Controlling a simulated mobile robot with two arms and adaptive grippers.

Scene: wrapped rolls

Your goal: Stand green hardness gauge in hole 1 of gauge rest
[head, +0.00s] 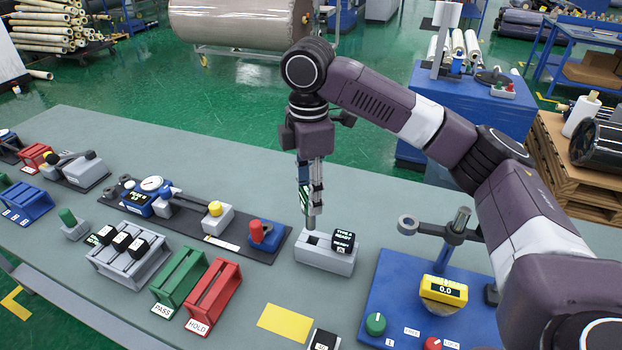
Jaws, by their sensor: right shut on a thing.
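My right gripper (312,207) points straight down over the left part of the pale grey gauge rest (341,265). It is shut on the green hardness gauge (304,196), a narrow dark piece with green showing beside the fingers, mostly hidden by them. The lower tip of the gripper and gauge is just above or at a dark opening in the rest's left half; I cannot tell whether it is inside. A black block with a lit "TYPE A READY" face (344,239) sits on the rest's right half. Hole numbers are not readable. My left gripper is out of view.
A dark tray with a red-knobbed blue block (264,236) lies left of the rest. Green (179,280) and red (213,295) racks stand front left. A blue base with a yellow gauge reader (443,289) is on the right. A yellow card (286,322) lies in front.

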